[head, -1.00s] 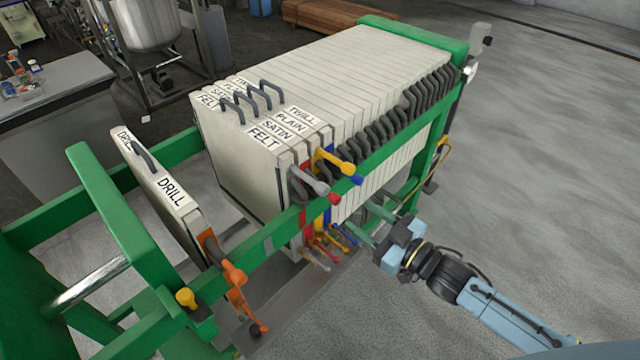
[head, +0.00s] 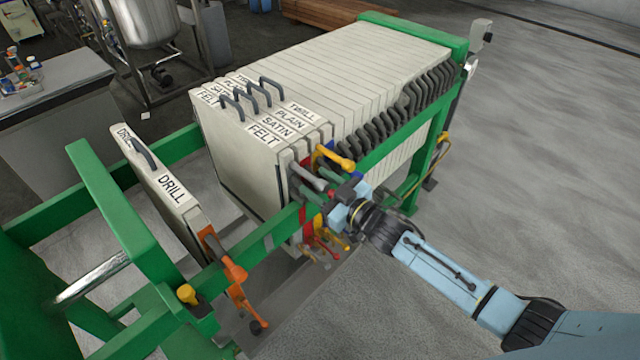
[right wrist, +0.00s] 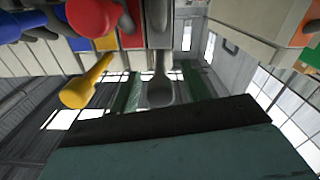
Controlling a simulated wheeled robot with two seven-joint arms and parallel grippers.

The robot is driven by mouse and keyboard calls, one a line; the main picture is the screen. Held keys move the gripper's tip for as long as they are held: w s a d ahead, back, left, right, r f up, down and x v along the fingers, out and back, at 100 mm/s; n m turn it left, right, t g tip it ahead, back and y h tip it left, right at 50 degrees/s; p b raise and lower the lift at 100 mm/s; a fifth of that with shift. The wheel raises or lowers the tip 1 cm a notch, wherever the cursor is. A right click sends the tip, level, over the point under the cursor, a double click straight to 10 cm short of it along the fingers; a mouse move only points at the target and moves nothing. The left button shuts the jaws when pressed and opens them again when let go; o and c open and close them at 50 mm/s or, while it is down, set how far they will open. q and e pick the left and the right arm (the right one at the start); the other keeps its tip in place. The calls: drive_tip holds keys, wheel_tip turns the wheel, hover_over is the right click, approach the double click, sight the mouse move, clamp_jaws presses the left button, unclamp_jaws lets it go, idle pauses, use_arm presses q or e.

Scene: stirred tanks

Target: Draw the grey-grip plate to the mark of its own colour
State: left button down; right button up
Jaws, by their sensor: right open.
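The grey-grip plate, labelled FELT (head: 263,136), is the front plate of the packed stack. Its grey grip (head: 309,180) sticks out over the near rail and is partly covered by my right gripper (head: 322,186). That gripper is open, its fingers close around or beside the grip; I cannot tell exactly which. In the right wrist view the grey grip (right wrist: 160,88) hangs just beyond one finger's dark pad (right wrist: 170,125). A dull greyish patch on the green rail (head: 268,242) may be the grey mark. My left gripper is not in view.
A yellow grip (head: 335,157) and a red grip (right wrist: 95,16) sit close to the grey one. The DRILL plate (head: 172,188), with an orange grip (head: 235,272), stands apart nearer the green end frame (head: 120,225). A gap lies between it and the stack.

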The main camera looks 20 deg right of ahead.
clamp_jaws()
drive_tip(key=shift+s, duration=0.1)
drive_tip(key=s+a+p, duration=0.2)
drive_tip(key=s+a, duration=0.4)
drive_tip(key=a, duration=0.5)
drive_tip(key=shift+s+a, duration=0.2)
drive_tip(key=shift+s, duration=0.05)
drive_tip(key=shift+f, duration=0.1)
unclamp_jaws()
drive_tip(key=shift+d, duration=0.1)
